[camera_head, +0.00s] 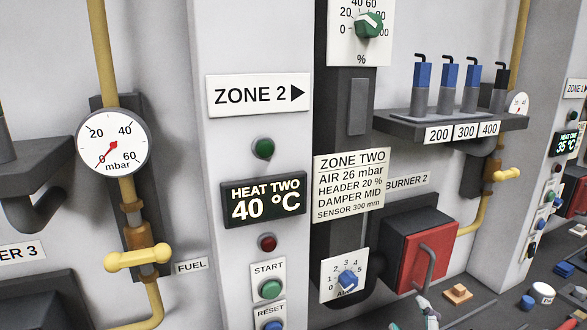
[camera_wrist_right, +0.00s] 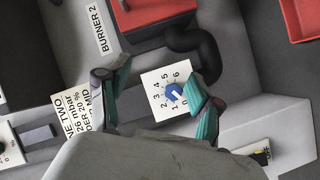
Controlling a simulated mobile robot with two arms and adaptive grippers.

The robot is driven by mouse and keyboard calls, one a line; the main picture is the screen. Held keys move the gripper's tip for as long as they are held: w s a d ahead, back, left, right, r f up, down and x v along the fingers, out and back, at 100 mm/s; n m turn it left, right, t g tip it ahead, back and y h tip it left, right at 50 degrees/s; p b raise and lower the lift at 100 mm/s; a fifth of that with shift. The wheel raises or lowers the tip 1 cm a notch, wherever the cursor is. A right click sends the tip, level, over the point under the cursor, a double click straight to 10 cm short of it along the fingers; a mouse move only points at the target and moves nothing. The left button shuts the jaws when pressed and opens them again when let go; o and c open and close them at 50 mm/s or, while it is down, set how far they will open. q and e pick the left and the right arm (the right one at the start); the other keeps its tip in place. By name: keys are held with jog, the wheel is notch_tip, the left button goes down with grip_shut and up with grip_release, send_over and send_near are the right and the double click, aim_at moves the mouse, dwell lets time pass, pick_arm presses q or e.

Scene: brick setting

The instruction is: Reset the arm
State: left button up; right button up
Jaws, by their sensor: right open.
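My left gripper is not in view.
The red box (camera_head: 425,250) juts out from the wall. A shelf (camera_head: 450,122) with blue-topped pegs is above it. A yellow valve handle (camera_head: 138,258) and a pressure gauge (camera_head: 113,142) are at left. Start and reset buttons (camera_head: 271,289) sit on the column. Small blocks lie at the lower right.

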jog(key=s+f+m+g+y, duration=0.2)
jog(key=s+f+m+g, duration=0.85)
jog(key=s+f, duration=1.25)
notch_tip(320, 180, down, 28)
jog(key=s+f+n+g+b, duration=0.1)
jog(key=s+n+g+b, duration=0.2)
jog(key=g, duration=0.1)
jog(key=s+d+f+b, duration=0.2)
jog(key=s+f, duration=1.4)
jog(key=f, duration=0.2)
jog(key=shift+s+d+g, duration=0.15)
jog(key=shift+d+g, duration=0.05)
jog(key=shift+g, duration=0.15)
jog(key=shift+r, duration=0.1)
